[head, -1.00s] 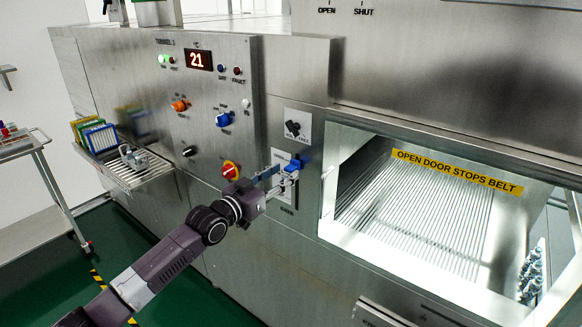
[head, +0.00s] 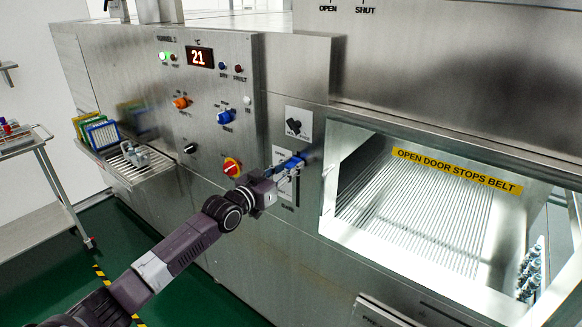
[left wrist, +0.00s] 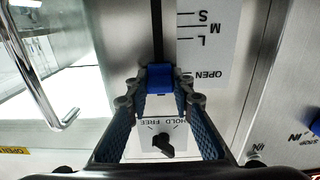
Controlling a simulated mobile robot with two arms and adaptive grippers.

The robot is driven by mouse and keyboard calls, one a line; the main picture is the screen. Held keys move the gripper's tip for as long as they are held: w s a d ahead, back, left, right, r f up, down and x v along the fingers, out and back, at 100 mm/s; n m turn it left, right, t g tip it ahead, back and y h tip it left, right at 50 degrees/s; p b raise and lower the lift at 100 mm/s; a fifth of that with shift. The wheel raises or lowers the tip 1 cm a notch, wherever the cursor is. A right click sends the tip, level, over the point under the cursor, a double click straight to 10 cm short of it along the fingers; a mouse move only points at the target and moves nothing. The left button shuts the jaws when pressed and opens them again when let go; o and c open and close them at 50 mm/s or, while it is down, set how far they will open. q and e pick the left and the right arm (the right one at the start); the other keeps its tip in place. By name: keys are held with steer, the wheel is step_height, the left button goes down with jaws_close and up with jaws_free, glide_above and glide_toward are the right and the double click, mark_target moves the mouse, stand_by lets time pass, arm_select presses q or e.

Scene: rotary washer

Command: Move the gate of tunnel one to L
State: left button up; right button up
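The blue gate handle (head: 291,163) sits near the upper end of a vertical slot in the washer's front. In the left wrist view, which is upside down, the handle (left wrist: 160,78) is level with the OPEN mark (left wrist: 208,75). The L mark (left wrist: 203,38) lies farther along the dark slot (left wrist: 157,30), followed by M and S. My left gripper (head: 285,168) reaches the handle from the left; in its wrist view its fingertips (left wrist: 160,85) close on both sides of the handle and appear to touch it. My right gripper is not in view.
A black HOLD/FREE knob (head: 293,127) is just above the slot; it also shows in the wrist view (left wrist: 165,146). The control panel (head: 205,110) with several knobs is to the left. The open hatch (head: 420,210) and its door handle (left wrist: 35,70) lie to the right.

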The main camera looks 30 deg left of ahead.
mark_target(298, 176)
arm_select(q)
jaws_close()
step_height(298, 176, down, 5)
steer(key=b, duration=0.3)
steer(key=shift+b, duration=0.35)
steer(key=shift+r, duration=0.15)
steer(key=o, duration=0.9)
jaws_free()
steer(key=shift+r, duration=0.1)
steer(key=shift+c, duration=0.2)
